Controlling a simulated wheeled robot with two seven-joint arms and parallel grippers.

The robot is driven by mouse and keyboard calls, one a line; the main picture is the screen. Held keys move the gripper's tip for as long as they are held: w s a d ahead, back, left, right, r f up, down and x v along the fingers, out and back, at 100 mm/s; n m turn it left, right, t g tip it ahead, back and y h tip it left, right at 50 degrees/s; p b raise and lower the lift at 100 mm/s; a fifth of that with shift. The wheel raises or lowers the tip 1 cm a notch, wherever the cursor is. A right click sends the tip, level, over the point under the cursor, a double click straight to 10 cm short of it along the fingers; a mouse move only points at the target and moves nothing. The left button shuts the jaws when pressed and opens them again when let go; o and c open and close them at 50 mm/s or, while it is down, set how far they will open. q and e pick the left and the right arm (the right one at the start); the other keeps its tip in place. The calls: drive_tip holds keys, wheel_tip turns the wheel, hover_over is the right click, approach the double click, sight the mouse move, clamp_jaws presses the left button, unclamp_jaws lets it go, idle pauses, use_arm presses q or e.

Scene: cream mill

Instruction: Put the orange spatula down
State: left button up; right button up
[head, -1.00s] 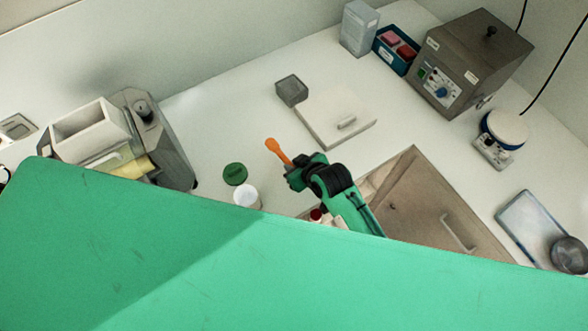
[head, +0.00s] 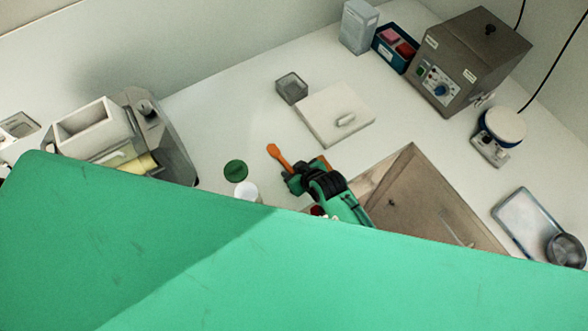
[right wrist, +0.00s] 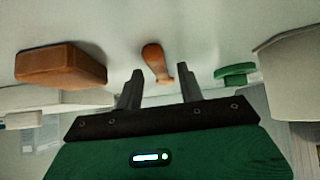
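The orange spatula (head: 279,155) shows in the head view with its wide end pointing up and left, away from my right gripper (head: 290,180). In the right wrist view the spatula (right wrist: 156,63) lies between and beyond the fingertips of my right gripper (right wrist: 160,80). The two fingers stand apart, with a gap on both sides of it. Whether the spatula rests fully on the white counter (head: 222,120) I cannot tell. My left gripper is not in view.
An orange-brown block (right wrist: 60,65) is left of the fingers in the wrist view. A green lid (head: 235,170) and a white cup (head: 246,191) are left of the gripper. A white lidded box (head: 330,110) and a grey container (head: 291,88) stand behind. A brown recessed basin (head: 420,200) is right.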

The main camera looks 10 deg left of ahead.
idle(0.3)
drive_tip(key=shift+s+d+r, duration=0.1)
drive_tip(key=shift+s+d, duration=0.05)
drive_tip(key=shift+d, duration=0.05)
drive_tip(key=b+v, duration=0.3)
drive_tip(key=v, duration=0.1)
drive_tip(key=shift+a+r, duration=0.1)
drive_tip(key=b+v, duration=0.2)
drive_tip(key=v, duration=0.7)
drive_tip(key=shift+r, duration=0.25)
